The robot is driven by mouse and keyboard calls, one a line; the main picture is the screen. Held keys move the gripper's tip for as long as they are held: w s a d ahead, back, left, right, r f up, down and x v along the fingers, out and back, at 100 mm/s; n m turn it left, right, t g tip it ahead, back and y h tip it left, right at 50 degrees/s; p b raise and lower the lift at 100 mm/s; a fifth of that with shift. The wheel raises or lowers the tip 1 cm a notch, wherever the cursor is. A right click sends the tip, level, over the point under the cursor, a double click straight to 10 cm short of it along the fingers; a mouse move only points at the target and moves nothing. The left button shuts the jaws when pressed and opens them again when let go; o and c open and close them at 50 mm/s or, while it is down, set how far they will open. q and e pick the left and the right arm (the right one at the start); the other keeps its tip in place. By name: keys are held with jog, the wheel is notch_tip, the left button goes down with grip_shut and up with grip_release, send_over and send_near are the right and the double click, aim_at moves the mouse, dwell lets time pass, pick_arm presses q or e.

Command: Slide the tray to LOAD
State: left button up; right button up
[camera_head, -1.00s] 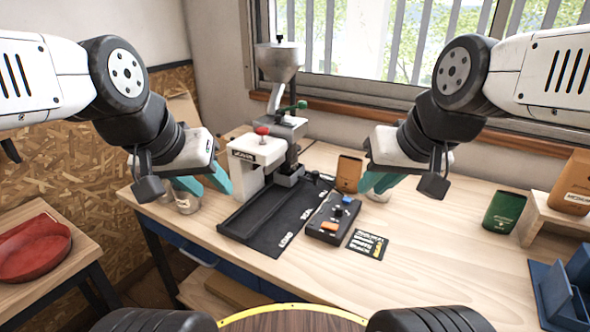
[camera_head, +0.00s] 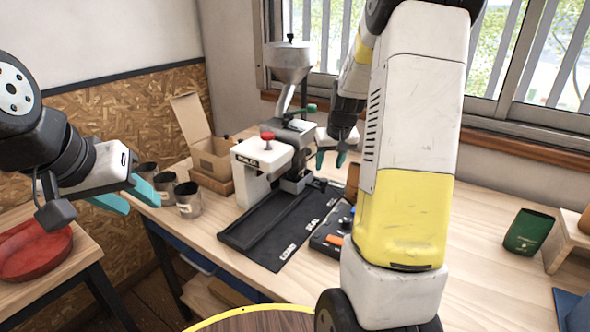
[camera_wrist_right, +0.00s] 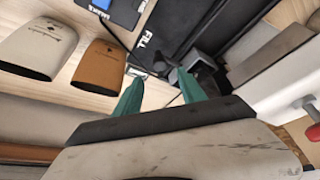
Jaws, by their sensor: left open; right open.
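A black track (camera_head: 262,228) lies on the table in front of the white sealing machine (camera_head: 262,170), with the words LOAD (camera_head: 287,252) and SEAL (camera_head: 313,222) along its right side. FILL (camera_wrist_right: 146,45) shows in the right wrist view. I cannot pick out the tray surely; a dark grey block (camera_wrist_right: 207,66) sits by the far end of the track, near a fingertip. My right gripper (camera_head: 331,161) is open above this far end, beside the hopper machine; its teal fingers also show in the right wrist view (camera_wrist_right: 160,84). My left gripper (camera_head: 134,198) is open and empty at the table's left edge.
Metal cups (camera_head: 188,201) and an open cardboard box (camera_head: 213,158) stand left of the machine. A control box (camera_head: 330,238) lies right of the track, partly behind my right arm. A green bag (camera_head: 528,232) stands further right. The hopper (camera_head: 289,62) rises behind.

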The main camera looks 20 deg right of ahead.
aim_at(324, 179)
jog(key=x, duration=0.8)
jog(key=shift+w+f, duration=0.15)
jog(key=shift+w, duration=0.1)
grip_shut()
dwell(1.1)
